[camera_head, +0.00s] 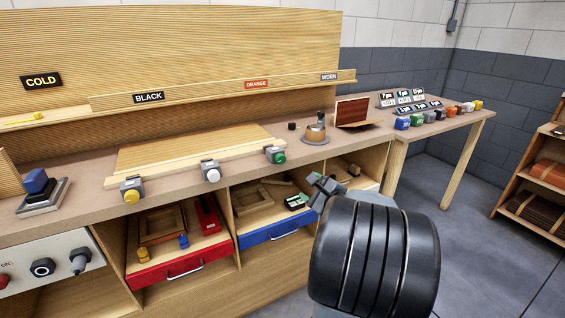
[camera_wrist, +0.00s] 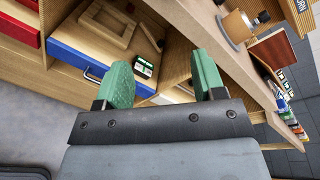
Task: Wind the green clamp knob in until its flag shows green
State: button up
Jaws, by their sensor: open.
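The green clamp knob (camera_head: 279,158) is on a grey clamp at the front edge of the workbench, at the right end of a row of clamps. Its flag is too small to read in the head view. My gripper (camera_head: 325,187) is to the right of the knob and lower, apart from it, in front of the bench. In the wrist view my gripper (camera_wrist: 164,78) shows two green-padded fingers, wide apart with nothing between them. I cannot make out the green knob in the wrist view.
A white knob (camera_head: 212,173) and a yellow knob (camera_head: 131,194) sit on clamps further left. A blue drawer (camera_head: 275,233) stands open below, with a green and white item (camera_head: 297,202) in it. A red drawer (camera_head: 178,262) is open to its left.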

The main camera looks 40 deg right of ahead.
aim_at(282, 160)
jog(key=shift+n+t+y, duration=0.4)
jog(key=shift+n+t, duration=0.1)
jog(key=shift+t, duration=0.3)
jog(key=w+r, duration=0.1)
jog(key=w, duration=0.8)
jog(key=w+r, duration=0.1)
jog(key=w, duration=0.4)
jog(key=shift+a+r, duration=0.2)
jog(key=shift+r, duration=0.1)
jog(key=c, duration=0.9)
jog(key=shift+f+m+b, duration=0.2)
jog(key=shift+m+b, duration=0.4)
jog(key=shift+b, duration=0.15)
jog(key=shift+r+m, duration=0.2)
jog(key=shift+m, duration=0.4)
